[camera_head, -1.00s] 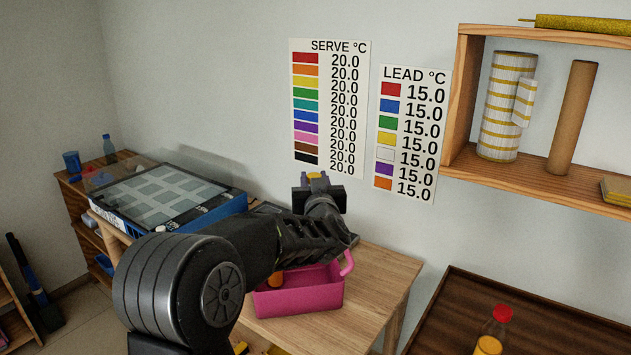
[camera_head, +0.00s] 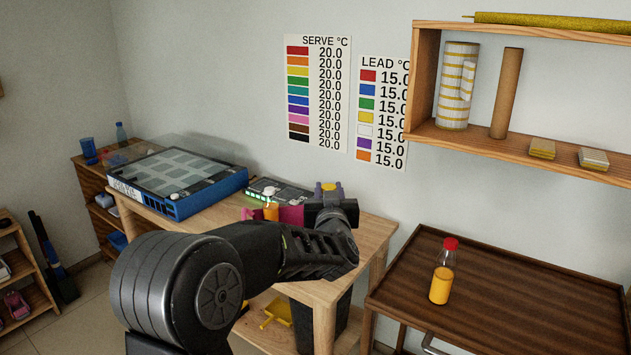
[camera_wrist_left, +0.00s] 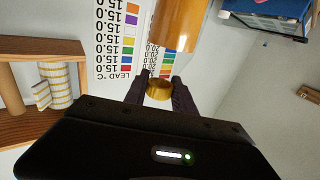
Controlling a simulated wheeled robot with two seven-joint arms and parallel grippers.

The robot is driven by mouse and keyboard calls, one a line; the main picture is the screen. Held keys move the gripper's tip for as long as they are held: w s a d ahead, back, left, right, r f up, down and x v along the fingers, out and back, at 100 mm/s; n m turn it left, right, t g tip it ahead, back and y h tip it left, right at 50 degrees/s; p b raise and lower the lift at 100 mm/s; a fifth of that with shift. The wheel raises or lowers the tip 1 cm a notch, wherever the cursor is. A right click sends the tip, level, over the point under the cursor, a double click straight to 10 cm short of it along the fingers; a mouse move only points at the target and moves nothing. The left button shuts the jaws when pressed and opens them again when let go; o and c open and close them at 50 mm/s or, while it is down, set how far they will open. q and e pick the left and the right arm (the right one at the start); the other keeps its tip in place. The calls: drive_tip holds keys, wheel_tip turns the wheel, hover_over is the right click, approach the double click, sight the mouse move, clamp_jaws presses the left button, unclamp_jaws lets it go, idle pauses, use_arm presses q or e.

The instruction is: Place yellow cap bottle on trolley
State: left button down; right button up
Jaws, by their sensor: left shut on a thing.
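My left gripper (camera_head: 328,192) is shut on the yellow cap bottle and holds it up in front of the wall. In the left wrist view the yellow cap (camera_wrist_left: 158,90) sits between the fingertips, with the orange-filled body (camera_wrist_left: 178,25) beyond it. In the head view only a bit of the yellow shows at the gripper; the arm and gripper hide the rest. The trolley (camera_head: 540,307) has a dark brown wooden top at the lower right. The bottle is apart from it, to its left. My right gripper is not in view.
A red-capped bottle (camera_head: 442,272) with orange contents stands on the trolley's left part; the top right of it is bare. A wall shelf (camera_head: 560,165) hangs above. A wooden table (camera_head: 375,232) carries a blue-sided case (camera_head: 180,208) and a partly hidden pink basket (camera_head: 291,214).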

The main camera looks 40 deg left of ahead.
use_arm(q)
drive_tip(key=s+d+f+m+t+h, duration=0.1)
drive_tip(key=d+f+m+h, duration=0.1)
drive_tip(key=d+f, duration=0.5)
drive_tip(key=s+d+f+m+t+h, duration=0.1)
drive_tip(key=s+d+f+m+h, duration=0.1)
drive_tip(key=d+f+h, duration=0.3)
drive_tip(key=s+d+f+m+t+h, duration=0.1)
drive_tip(key=d+f+m+h, duration=0.2)
drive_tip(key=d+f, duration=0.6)
drive_tip(key=d, duration=0.3)
drive_tip(key=shift+s+d+h, duration=0.3)
drive_tip(key=shift+d, duration=0.05)
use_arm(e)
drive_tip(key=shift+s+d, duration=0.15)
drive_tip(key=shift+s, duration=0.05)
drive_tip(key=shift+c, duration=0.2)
